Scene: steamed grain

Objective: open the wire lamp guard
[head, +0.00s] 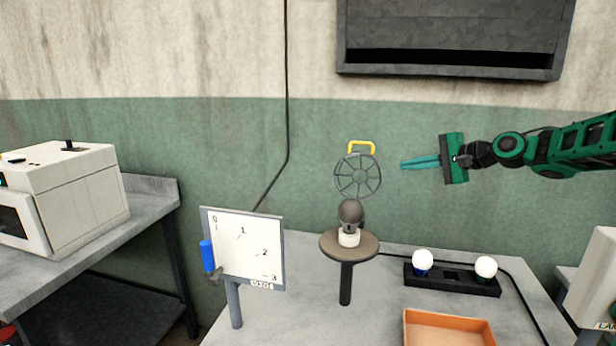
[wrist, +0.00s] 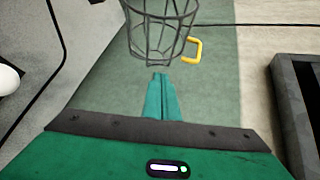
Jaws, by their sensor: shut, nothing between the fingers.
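The wire lamp guard (head: 357,177) is a grey round cage with a spoked end and a yellow handle (head: 362,146) on top. It stands up behind and above a dark bulb (head: 350,212), which shows uncovered in a white socket on the round stand (head: 367,252). My gripper (head: 404,164) is shut and empty, to the right of the guard and apart from it in the head view. In the wrist view the closed fingertips (wrist: 160,76) lie just below the guard's cage (wrist: 150,40), with the yellow handle (wrist: 196,50) to their upper right. The hinge is not clearly visible.
A white board with a blue-handled lever (head: 207,256) stands left of the lamp stand. A black holder with two white bulbs (head: 452,280) and an orange tray (head: 450,328) lie on the table at right. A dark wall box (head: 455,35) hangs above.

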